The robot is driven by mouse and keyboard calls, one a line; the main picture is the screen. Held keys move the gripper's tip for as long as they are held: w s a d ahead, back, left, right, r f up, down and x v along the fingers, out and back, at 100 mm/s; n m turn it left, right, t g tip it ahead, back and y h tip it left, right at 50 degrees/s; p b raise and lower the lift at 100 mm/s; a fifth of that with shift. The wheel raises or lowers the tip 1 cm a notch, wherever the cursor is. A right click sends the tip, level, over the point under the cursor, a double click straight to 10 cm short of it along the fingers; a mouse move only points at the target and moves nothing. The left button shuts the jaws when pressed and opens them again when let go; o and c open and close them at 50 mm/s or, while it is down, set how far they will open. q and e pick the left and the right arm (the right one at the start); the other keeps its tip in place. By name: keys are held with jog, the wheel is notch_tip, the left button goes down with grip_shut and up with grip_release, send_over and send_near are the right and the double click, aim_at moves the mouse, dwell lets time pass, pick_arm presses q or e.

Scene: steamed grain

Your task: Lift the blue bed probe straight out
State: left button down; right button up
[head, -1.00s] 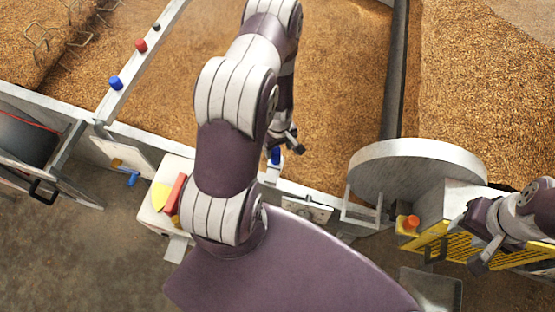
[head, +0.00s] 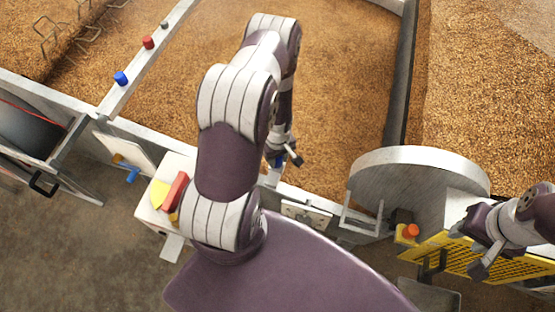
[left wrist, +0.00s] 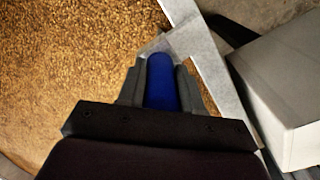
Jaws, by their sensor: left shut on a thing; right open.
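My left gripper (head: 284,157) is over the near wall of the grain bed in the head view. In the left wrist view its two fingers (left wrist: 160,84) are shut on the sides of a blue cylinder, the bed probe (left wrist: 162,82). Only a little blue of the probe (head: 276,160) shows in the head view. A pale metal piece shows just beyond the probe's end. How far the probe sits in the grain is hidden. My right gripper (head: 468,248) is open and empty at the right, by a yellow perforated panel.
A cross rail carries another blue cylinder (head: 120,78), a red one (head: 148,42) and a grey one (head: 164,25). A round metal drum (head: 420,172) stands to the right of the left gripper. A white box (head: 158,195) stands at the left. Open grain (head: 340,90) lies beyond the wall.

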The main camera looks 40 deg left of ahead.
pick_arm(q)
jog(key=shift+r, duration=0.5)
notch_tip(320, 180, up, 27)
jog(key=p, duration=0.3)
